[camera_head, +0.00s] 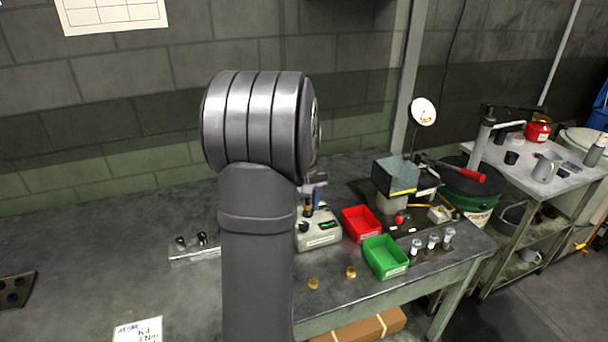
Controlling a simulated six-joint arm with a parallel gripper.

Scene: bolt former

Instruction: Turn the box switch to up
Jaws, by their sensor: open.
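A pale grey box (319,235) stands on the workbench just right of my arm, with dark knob-like parts and a label on its front. It may be the box switch. Its left side is hidden behind my arm, and the switch position is too small to tell. My arm rises through the middle of the view and hides what is behind it. My gripper cannot be made out. A small grey and blue part shows above the box beside my arm, and I cannot tell what it belongs to.
A red bin (361,223) and a green bin (385,257) stand right of the box. Two brass pieces (351,272) lie in front. Small metal cylinders (432,241) stand right of the green bin. A machine (396,180) stands behind. The bench (90,270) at left is mostly clear.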

